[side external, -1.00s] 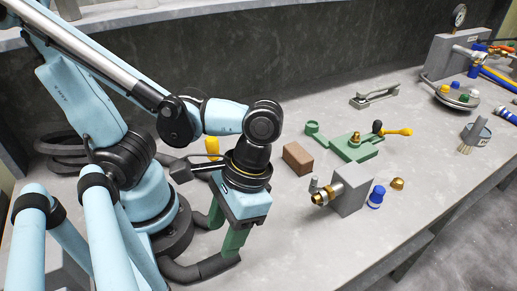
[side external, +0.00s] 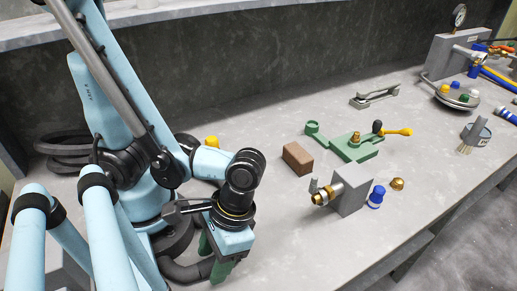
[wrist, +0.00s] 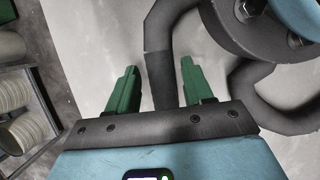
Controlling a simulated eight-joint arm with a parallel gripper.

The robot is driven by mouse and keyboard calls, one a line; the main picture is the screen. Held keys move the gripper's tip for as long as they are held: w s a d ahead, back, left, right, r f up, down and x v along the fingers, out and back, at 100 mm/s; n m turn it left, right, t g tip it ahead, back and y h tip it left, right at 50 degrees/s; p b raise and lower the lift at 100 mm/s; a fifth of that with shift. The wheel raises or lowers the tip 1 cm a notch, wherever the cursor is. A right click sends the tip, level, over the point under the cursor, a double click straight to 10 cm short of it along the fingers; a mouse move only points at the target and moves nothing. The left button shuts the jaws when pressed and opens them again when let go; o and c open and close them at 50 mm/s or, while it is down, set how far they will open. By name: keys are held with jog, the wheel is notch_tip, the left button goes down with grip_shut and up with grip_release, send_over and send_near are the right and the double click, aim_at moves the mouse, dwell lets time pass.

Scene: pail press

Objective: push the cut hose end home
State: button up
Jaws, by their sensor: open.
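My gripper (side external: 214,262) is open, its green fingers pointing down at the near left of the bench, close to my base. In the wrist view, the two fingers (wrist: 158,66) stand apart. A thick dark hose-like tube (wrist: 162,65) shows beyond and between them; I see no grip on it. I cannot tell whether it is the task's hose or where its cut end is. A grey block (side external: 353,189) with a brass fitting (side external: 321,197) facing left stands mid-bench, well right of my gripper. A blue-and-white hose piece (side external: 507,116) shows at the far right edge.
A brown block (side external: 297,158), a green fixture (side external: 352,148), a blue cap (side external: 376,197) and a brass cap (side external: 397,184) surround the grey block. A grey handle (side external: 375,95) lies behind. A gauge unit (side external: 452,55) stands back right. The front middle bench is clear.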

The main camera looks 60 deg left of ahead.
aim_at(202, 265)
jog(key=shift+s+f, duration=0.15)
jog(key=shift+f, duration=0.1)
jog(key=c, duration=0.9)
jog(key=shift+r, duration=2.55)
jog(key=shift+c, duration=0.2)
